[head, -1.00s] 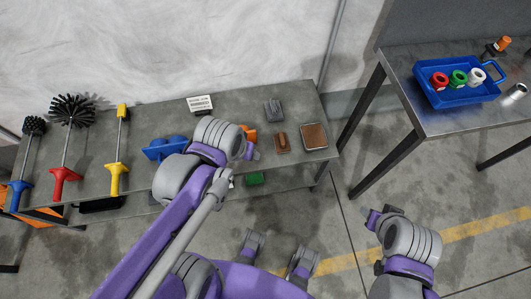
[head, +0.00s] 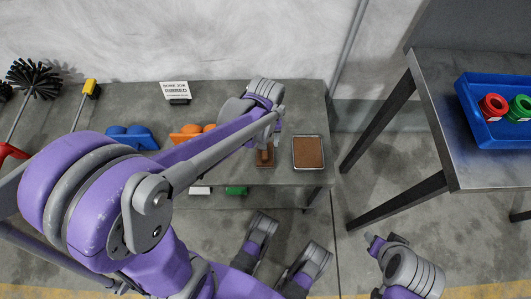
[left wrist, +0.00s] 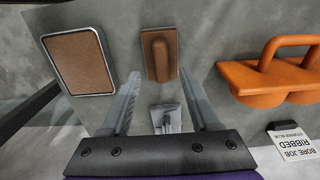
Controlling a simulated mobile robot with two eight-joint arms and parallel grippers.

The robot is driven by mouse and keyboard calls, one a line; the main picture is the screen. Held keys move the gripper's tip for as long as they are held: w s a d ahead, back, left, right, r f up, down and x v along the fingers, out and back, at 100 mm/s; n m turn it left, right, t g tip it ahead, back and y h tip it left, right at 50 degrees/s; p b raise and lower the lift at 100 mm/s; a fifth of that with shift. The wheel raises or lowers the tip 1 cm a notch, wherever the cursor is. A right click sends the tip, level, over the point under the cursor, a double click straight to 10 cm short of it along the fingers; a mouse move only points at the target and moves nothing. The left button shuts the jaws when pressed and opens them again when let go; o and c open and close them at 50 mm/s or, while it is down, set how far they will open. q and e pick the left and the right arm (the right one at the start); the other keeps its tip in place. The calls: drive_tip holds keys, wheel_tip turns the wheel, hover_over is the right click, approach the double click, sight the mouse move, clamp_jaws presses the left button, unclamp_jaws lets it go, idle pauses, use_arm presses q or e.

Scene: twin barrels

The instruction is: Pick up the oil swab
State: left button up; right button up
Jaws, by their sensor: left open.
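A brown block with a raised grip (left wrist: 160,62), which I take for the oil swab, lies on the grey bench (head: 308,92). It also shows in the head view (head: 265,158), partly hidden by my arm. My left gripper (left wrist: 159,78) is open and empty above the bench. In the left wrist view the block lies just ahead of its fingertips, about midway between them, and looks apart from them. In the head view the left gripper (head: 277,130) is at the block. My right gripper (head: 386,241) is low at the right, away from the bench; its jaws are unclear.
A brown pad in a metal-rimmed tray (left wrist: 79,60) lies beside the block. A grey part (left wrist: 166,118) stands between my fingers, nearer the palm. An orange twin stopper (left wrist: 262,86) and a sign (left wrist: 296,143) are right. A second table (head: 440,110) holds a blue tray (head: 482,130).

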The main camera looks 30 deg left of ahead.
sight(265, 152)
use_arm(q)
wheel_tip(265, 152, down, 5)
drive_tip(key=shift+s+f+b, duration=0.1)
drive_tip(key=shift+f+b, duration=0.1)
drive_tip(key=shift+b, duration=0.95)
clamp_jaws()
